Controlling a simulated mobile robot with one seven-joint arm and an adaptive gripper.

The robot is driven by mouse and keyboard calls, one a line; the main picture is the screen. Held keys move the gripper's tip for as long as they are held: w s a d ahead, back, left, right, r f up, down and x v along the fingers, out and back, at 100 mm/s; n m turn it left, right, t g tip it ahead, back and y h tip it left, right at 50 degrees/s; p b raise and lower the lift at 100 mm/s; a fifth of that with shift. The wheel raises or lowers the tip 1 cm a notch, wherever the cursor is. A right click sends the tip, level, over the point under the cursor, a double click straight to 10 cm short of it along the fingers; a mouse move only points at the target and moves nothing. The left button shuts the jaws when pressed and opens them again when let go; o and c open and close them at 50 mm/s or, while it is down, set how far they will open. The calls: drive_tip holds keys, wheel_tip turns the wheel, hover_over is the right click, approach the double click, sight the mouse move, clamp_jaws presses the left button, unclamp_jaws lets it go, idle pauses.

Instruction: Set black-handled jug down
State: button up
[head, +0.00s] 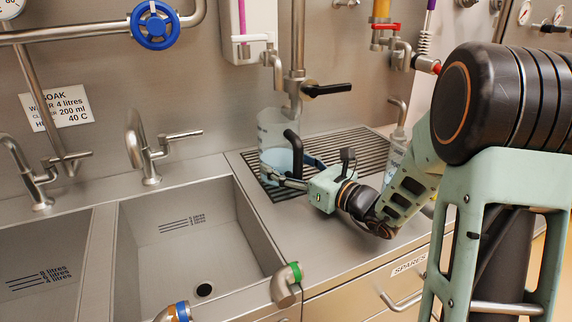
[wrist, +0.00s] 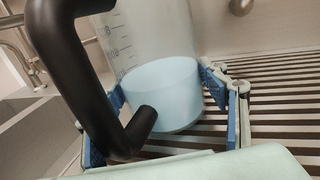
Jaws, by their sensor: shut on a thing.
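The black-handled jug (head: 272,135) is a clear, graduated jug with pale blue liquid in its lower part. It stands upright at the slatted drain grate (head: 345,152), below a tap with a black lever. In the wrist view the jug (wrist: 160,85) fills the middle, and its black handle (wrist: 75,75) crosses the left side close to the camera. My gripper (head: 290,178) is shut on the jug, with blue finger pads (wrist: 165,105) on either side of its lower body. I cannot tell whether the jug's base touches the slats.
A steel sink basin (head: 198,235) lies left of the grate, with another at far left. A second container with a label (head: 394,158) stands right of the jug, partly behind my arm. The right part of the grate looks clear. Taps and pipes hang along the back wall.

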drive_tip(key=o, duration=1.7)
drive_tip(key=shift+f, duration=0.15)
drive_tip(key=shift+r, duration=0.2)
drive_tip(key=p+v, duration=0.1)
drive_tip(key=v, duration=1)
drive_tip(key=shift+s+d, duration=0.1)
drive_tip(key=shift+d, duration=0.1)
drive_tip(key=shift+s+d, duration=0.2)
drive_tip(key=shift+s, duration=0.05)
